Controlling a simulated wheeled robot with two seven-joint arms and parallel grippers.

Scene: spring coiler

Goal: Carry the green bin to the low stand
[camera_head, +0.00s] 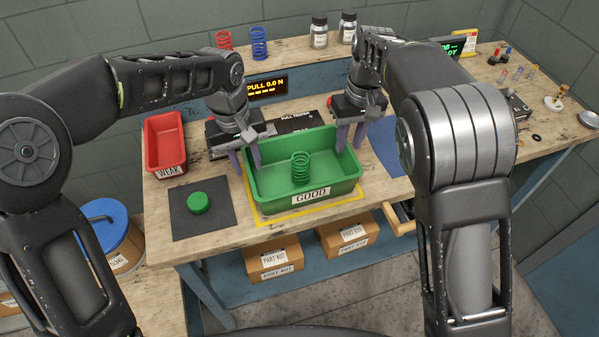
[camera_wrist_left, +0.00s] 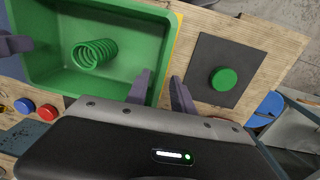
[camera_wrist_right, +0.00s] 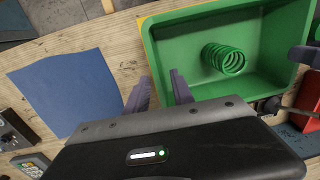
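The green bin (camera_head: 284,200), labelled GOOD, sits inside a yellow outline on the workbench with a green spring (camera_head: 300,167) in it. My left gripper (camera_head: 246,158) is at the bin's left wall, and my right gripper (camera_head: 350,137) at its right wall. In the left wrist view (camera_wrist_left: 161,92) and the right wrist view (camera_wrist_right: 159,92), each gripper is open, one finger inside the bin and one outside, with gaps beside the wall. A low wooden surface (camera_head: 160,301) at the lower left may be the low stand; my left arm hides part of it.
A red WEAK bin (camera_head: 165,142) and a dark mat (camera_head: 222,222) with a green button (camera_head: 197,203) lie left of the bin. A blue sheet (camera_head: 388,152) lies right. An open drawer (camera_head: 401,221) juts out below. Boxes (camera_head: 273,261) sit under the bench.

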